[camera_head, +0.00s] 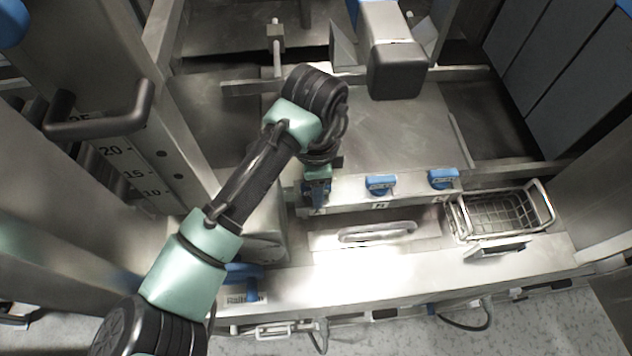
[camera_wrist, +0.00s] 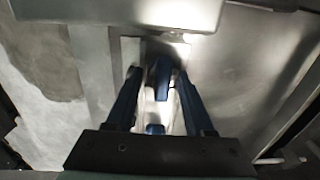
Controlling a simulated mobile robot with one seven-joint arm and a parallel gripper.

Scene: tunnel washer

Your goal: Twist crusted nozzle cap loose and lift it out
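My gripper (camera_head: 317,198) points down at the left end of a pale rail in the head view. In the wrist view its two dark blue fingers (camera_wrist: 158,80) stand apart, one on each side of a blue cap (camera_wrist: 160,70). A gap shows beside the cap, so the fingers look open around it. In the head view this cap is mostly hidden by my gripper. Two more blue nozzle caps, a middle one (camera_head: 381,185) and a right one (camera_head: 443,179), sit along the same rail. I cannot make out crust on any cap.
A wire basket (camera_head: 500,212) stands at the right end of the pale ledge. A light bar handle (camera_head: 377,232) lies in front of the rail. A dark-ended block (camera_head: 396,72) hangs above and behind the caps. A dark bent handle (camera_head: 105,122) juts out at left.

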